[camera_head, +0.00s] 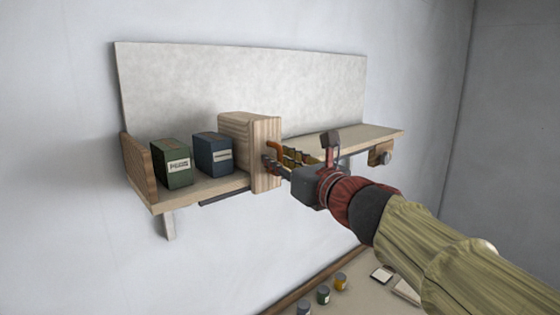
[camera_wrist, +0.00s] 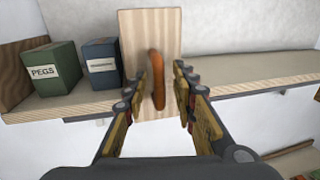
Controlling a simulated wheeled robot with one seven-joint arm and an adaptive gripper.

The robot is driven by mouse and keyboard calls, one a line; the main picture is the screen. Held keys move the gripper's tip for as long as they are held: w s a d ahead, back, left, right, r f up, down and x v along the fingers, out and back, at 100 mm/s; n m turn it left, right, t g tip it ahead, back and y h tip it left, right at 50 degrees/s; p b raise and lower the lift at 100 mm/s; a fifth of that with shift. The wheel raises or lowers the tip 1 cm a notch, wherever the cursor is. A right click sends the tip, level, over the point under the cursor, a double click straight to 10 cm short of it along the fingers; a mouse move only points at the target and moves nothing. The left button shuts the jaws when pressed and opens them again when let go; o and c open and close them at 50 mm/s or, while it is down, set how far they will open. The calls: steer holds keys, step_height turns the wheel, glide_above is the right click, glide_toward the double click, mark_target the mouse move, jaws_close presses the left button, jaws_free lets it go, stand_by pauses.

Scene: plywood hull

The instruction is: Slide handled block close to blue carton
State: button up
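The handled block (camera_head: 245,140) is a tall light-wood block standing upright on the shelf. In the wrist view its front (camera_wrist: 140,35) carries an upright orange handle (camera_wrist: 157,80). The blue carton (camera_head: 212,153) stands just left of the block, and also shows in the wrist view (camera_wrist: 102,65). Their near sides overlap in view, so I cannot tell whether they touch. My gripper (camera_wrist: 164,92) is open, with a finger on each side of the handle and space between handle and right finger. In the head view my gripper (camera_head: 272,158) is at the block's front.
A green carton (camera_head: 171,163) labelled PEGS stands left of the blue one, by the shelf's wooden end board (camera_head: 138,170). The shelf (camera_head: 350,138) is bare right of the block. A backboard (camera_head: 200,85) rises behind. Small jars (camera_head: 323,294) stand on a lower surface.

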steer(key=shift+s+d, duration=0.1)
steer(key=shift+s, duration=0.05)
steer(key=v, duration=1.1)
steer(key=shift+s, duration=0.35)
steer(key=shift+d, duration=0.1)
